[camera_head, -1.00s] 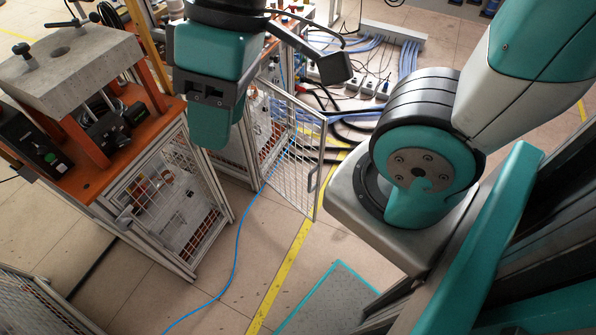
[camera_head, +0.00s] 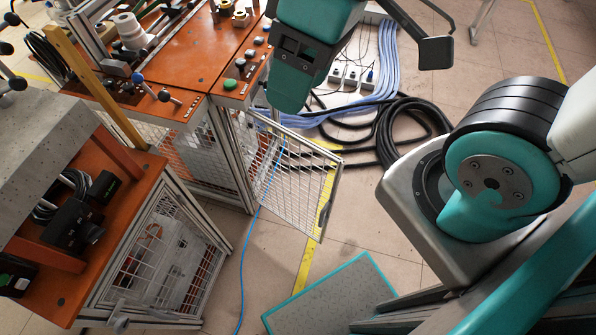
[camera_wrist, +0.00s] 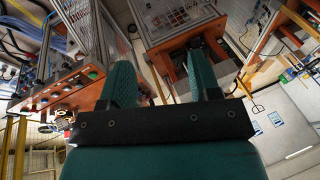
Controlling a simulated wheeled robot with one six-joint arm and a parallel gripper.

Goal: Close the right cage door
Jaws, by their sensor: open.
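The right cage door (camera_head: 296,190) is a metal-framed wire mesh panel with a dark handle (camera_head: 324,216) near its free edge. It stands swung open, out from the cage under the orange bench, over the floor in the head view. My gripper (camera_wrist: 160,64) shows in the wrist view as two teal fingers, spread apart with nothing between them. In the head view my gripper's teal end is above and behind the door in the picture, apart from its handle; its fingertips are not clear there.
A nearer cage (camera_head: 168,258) stands at the left under another orange bench (camera_head: 105,225). A blue cable (camera_head: 243,262) runs along the floor by the door. Black hoses (camera_head: 400,130) and power sockets (camera_head: 350,76) lie behind it. Floor right of the door is partly clear.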

